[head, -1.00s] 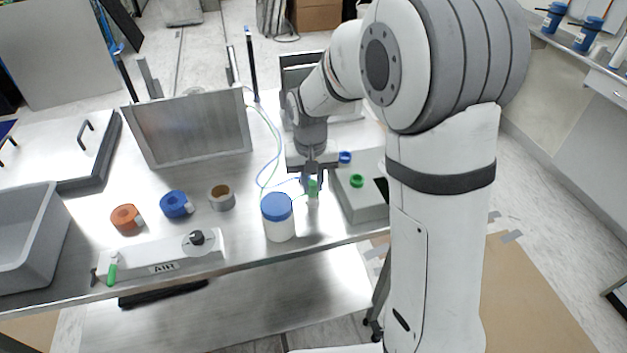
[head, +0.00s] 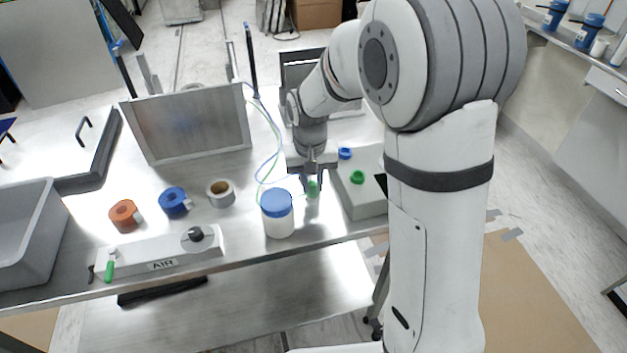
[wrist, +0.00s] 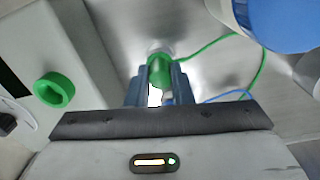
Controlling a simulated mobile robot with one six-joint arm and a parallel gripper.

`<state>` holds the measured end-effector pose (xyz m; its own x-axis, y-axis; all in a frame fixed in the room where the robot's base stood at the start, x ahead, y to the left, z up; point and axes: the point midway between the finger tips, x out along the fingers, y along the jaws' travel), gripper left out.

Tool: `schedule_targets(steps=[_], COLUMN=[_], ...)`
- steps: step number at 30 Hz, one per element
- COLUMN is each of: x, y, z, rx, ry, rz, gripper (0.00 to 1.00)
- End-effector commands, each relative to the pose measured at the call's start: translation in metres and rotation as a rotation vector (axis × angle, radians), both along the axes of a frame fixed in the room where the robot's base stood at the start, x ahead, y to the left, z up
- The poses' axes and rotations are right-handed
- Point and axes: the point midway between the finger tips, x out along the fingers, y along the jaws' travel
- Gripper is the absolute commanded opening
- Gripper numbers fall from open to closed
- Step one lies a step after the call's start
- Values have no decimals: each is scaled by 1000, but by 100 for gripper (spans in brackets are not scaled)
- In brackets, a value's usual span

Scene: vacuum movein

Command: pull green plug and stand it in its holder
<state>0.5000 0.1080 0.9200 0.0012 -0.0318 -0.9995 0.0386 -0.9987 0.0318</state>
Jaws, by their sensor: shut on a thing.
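My gripper (head: 313,180) is shut on the green plug (head: 313,188), low over the table between the blue-lidded jar and the grey box. In the wrist view the green plug (wrist: 159,70) sits between the two fingertips, with a green hose (wrist: 210,43) curving away to the right. A pale round piece (wrist: 158,47) shows at the plug's far end. I take it for the holder but cannot tell how far the plug sits in it. A green ring port (head: 357,177) on the grey box (head: 362,204) is empty; it also shows in the wrist view (wrist: 54,90).
The blue-lidded white jar (head: 278,222) stands close left of my gripper. A blue port (head: 344,153) is behind the green one. Orange, blue and grey tape rolls (head: 173,201), the AIR valve block (head: 160,258) and a grey bin (head: 28,235) are further left.

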Motion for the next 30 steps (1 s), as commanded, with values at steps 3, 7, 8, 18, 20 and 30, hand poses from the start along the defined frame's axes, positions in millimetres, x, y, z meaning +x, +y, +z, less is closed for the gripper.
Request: schedule_targets(steps=[3,7,8,18,20,30], x=[0,0,0,0,0,0], y=[1,1,1,1,1,1], z=[-3,-2,-2,-2,-2,-2], rx=[0,0,0,0,0,0], ry=[0,0,0,0,0,0], rz=[0,0,0,0,0,0], gripper=[0,0,0,36,41,56])
